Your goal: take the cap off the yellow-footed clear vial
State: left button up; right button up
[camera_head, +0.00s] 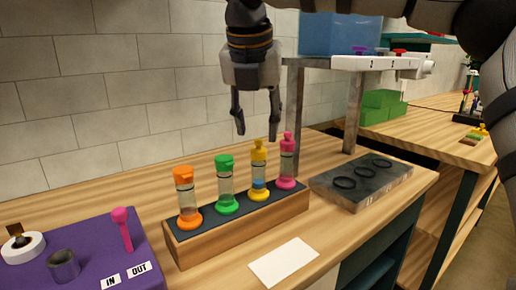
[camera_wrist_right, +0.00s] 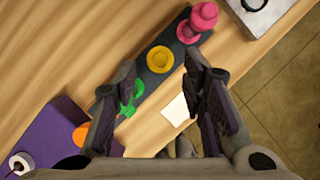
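The yellow-footed clear vial (camera_head: 259,170) stands upright in a wooden rack with a dark top (camera_head: 243,224), between the green-footed and pink-footed vials. Its yellow cap (camera_head: 259,147) is on top, and a bluish band shows low in the glass. In the right wrist view the yellow cap (camera_wrist_right: 160,59) shows from above, between the finger tips. My right gripper (camera_head: 256,131) is open and empty, pointing down above the rack near the yellow vial. It also shows open in the right wrist view (camera_wrist_right: 161,62). My left gripper is not in view.
Orange (camera_head: 186,198), green (camera_head: 225,184) and pink (camera_head: 287,162) capped vials share the rack. A purple board (camera_head: 75,262) lies left, a white card (camera_head: 284,262) in front. A grey block with dark rings (camera_head: 362,183) and a metal-legged stand (camera_head: 295,100) are right.

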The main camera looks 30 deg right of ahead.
aim_at(258, 141)
jog(key=x, duration=0.3)
jog(key=shift+w+d+f, duration=0.1)
jog(key=shift+w+d, duration=0.05)
jog(key=c, duration=0.9)
